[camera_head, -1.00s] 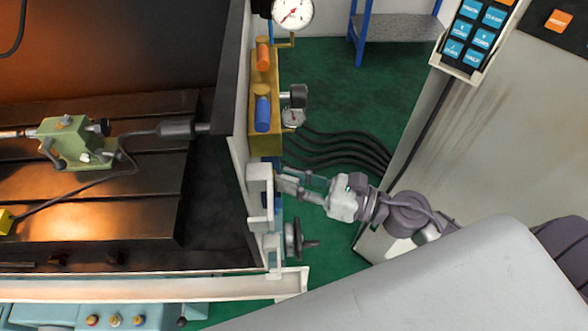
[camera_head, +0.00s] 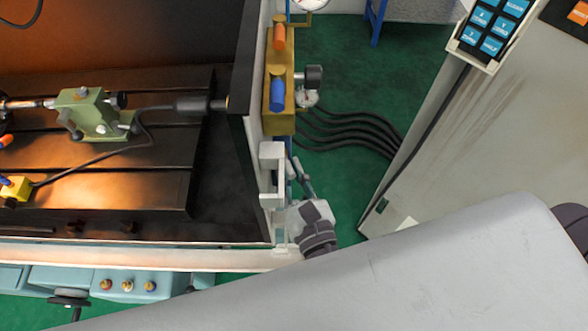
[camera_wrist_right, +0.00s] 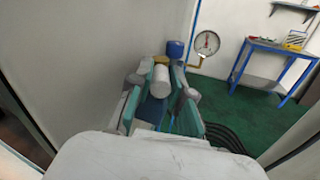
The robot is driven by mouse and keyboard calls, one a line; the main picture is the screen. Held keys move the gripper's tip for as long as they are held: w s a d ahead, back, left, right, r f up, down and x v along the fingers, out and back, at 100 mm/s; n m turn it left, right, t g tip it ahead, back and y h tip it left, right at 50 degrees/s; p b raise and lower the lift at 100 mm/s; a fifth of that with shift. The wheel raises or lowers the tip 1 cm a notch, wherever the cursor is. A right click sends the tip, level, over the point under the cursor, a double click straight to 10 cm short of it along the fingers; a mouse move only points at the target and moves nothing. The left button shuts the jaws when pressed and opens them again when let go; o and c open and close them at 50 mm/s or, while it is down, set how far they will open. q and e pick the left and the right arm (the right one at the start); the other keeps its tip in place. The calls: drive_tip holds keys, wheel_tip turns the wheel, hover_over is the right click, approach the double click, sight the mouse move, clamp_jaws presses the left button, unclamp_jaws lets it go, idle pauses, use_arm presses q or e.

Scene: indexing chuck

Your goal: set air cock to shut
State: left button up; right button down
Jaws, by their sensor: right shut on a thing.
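A yellow block (camera_head: 280,122) on the machine's right side carries an orange handle (camera_head: 279,38) and a blue handle (camera_head: 277,95). Nothing shows which part is the air cock. My right gripper (camera_head: 298,176) is below the block, beside a white bracket (camera_head: 270,157) on the machine's edge. In the right wrist view, my right gripper (camera_wrist_right: 162,92) has its fingers on both sides of a white-ended blue part (camera_wrist_right: 160,80) and is shut on it. The fingers hide part of it. My left gripper is not in view.
A large grey cabinet (camera_head: 480,140) stands at right. A blue bench (camera_wrist_right: 275,68) stands farther back.

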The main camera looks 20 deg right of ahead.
drive_tip(key=shift+a+m+h, duration=0.25)
drive_tip(key=shift+m+h, duration=0.25)
drive_tip(key=shift+h, duration=0.2)
drive_tip(key=c, duration=1.1)
unclamp_jaws()
drive_tip(key=shift+s+a, duration=0.1)
drive_tip(key=shift+s, duration=3.9)
